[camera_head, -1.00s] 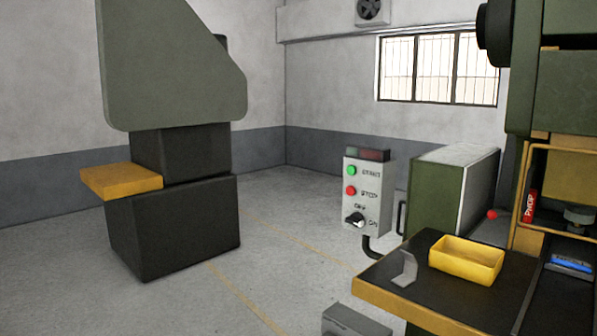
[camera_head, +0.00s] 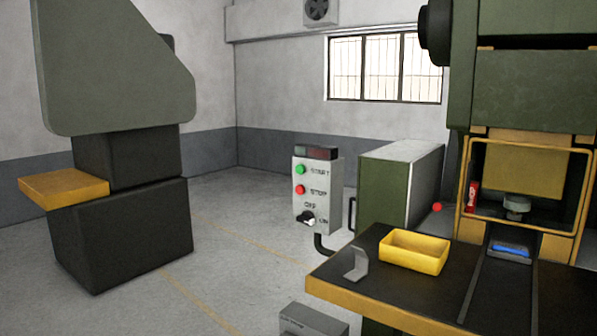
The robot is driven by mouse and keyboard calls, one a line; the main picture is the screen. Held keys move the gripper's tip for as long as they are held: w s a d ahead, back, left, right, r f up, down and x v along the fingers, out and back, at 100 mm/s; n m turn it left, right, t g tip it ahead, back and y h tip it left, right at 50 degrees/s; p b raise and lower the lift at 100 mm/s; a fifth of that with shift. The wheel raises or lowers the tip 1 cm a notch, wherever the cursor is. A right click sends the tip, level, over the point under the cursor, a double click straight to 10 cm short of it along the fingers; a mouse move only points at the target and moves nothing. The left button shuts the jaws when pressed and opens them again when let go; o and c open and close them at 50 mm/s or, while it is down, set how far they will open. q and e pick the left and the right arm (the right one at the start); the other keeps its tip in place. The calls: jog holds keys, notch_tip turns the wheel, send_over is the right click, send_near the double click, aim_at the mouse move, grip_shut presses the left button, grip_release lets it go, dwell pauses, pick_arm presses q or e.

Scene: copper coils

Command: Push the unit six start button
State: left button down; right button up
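A grey control box (camera_head: 318,190) stands near the middle of the head view, on a dark bent tube. It bears a green START button (camera_head: 300,169), a red STOP button (camera_head: 300,190) below it, and a black OFF/ON knob (camera_head: 307,218) at the bottom. A dark display sits on its top. I cannot read a unit number on it. Neither of my grippers shows in this view.
A press with a dark, yellow-edged table (camera_head: 390,312) stands at right, holding a yellow tray (camera_head: 414,251) and a bent metal piece (camera_head: 357,263). A green cabinet (camera_head: 385,190) is behind. Another machine (camera_head: 120,225) stands at left, with open floor between.

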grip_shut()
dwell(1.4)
